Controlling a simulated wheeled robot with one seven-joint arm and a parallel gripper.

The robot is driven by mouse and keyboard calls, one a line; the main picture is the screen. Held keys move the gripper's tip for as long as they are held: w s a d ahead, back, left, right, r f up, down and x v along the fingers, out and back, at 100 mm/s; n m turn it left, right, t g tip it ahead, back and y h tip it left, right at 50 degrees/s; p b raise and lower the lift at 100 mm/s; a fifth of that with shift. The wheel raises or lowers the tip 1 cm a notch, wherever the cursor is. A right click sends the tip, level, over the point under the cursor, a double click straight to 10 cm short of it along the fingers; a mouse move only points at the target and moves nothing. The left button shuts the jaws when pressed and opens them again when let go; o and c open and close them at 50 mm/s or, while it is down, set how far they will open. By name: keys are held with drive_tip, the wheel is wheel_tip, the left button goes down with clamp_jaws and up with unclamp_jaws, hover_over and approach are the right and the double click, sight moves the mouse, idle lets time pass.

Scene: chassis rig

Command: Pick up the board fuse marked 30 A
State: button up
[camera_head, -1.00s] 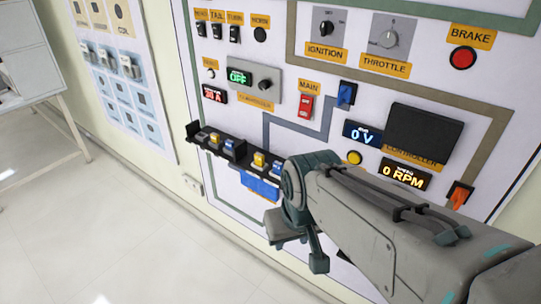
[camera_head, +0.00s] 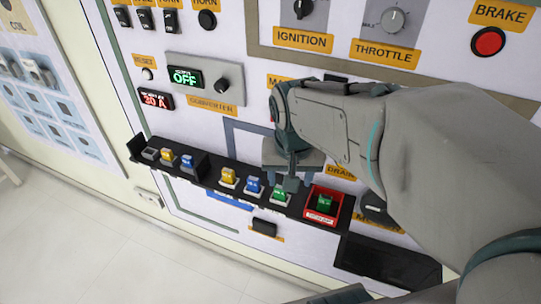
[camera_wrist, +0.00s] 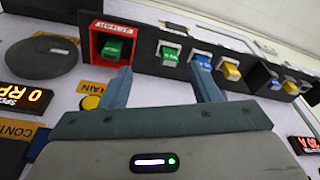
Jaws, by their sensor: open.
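A row of coloured fuses sits in a black rack (camera_head: 213,182) low on the panel. A green fuse (camera_head: 280,195) stands at the right of a blue fuse (camera_head: 254,186) and a yellow fuse (camera_head: 228,177). Another green fuse (camera_head: 325,203) sits in a red-framed holder (camera_head: 312,216). The amp markings are too small to read. My gripper (camera_head: 290,180) is open and empty in front of the rack near the first green fuse. In the wrist view my gripper's fingers (camera_wrist: 162,88) are spread, with that green fuse (camera_wrist: 169,57) beyond the gap between them.
Another black holder section with a yellow fuse (camera_head: 167,156) and a blue fuse (camera_head: 187,161) is at the left. A display (camera_head: 156,99) reads 30 A. A dark knob (camera_head: 375,208) and a black box (camera_head: 388,262) lie right of the rack. My arm hides part of the panel.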

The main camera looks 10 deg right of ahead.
sight(281, 187)
drive_tip(key=w+f+m+g, duration=0.1)
drive_tip(key=w+m, duration=0.3)
drive_tip(key=w, duration=0.3)
drive_tip(key=f, duration=0.6)
drive_tip(key=w+f, duration=0.1)
drive_tip(key=f, duration=0.1)
drive_tip(key=shift+f, duration=0.4)
drive_tip(key=shift+w+d+f+p, duration=0.1)
drive_tip(key=shift+f+p, duration=0.05)
drive_tip(key=shift+f, duration=0.7)
drive_tip(key=shift+w+d+f+p, duration=0.1)
drive_tip(key=shift+d+f+p, duration=0.1)
drive_tip(key=shift+f, duration=0.65)
drive_tip(key=shift+w+d+f+p, duration=0.1)
drive_tip(key=shift+f+p, duration=0.05)
drive_tip(key=shift+f, duration=0.7)
drive_tip(key=c, duration=1)
drive_tip(key=shift+c, duration=0.2)
drive_tip(key=shift+r, duration=0.15)
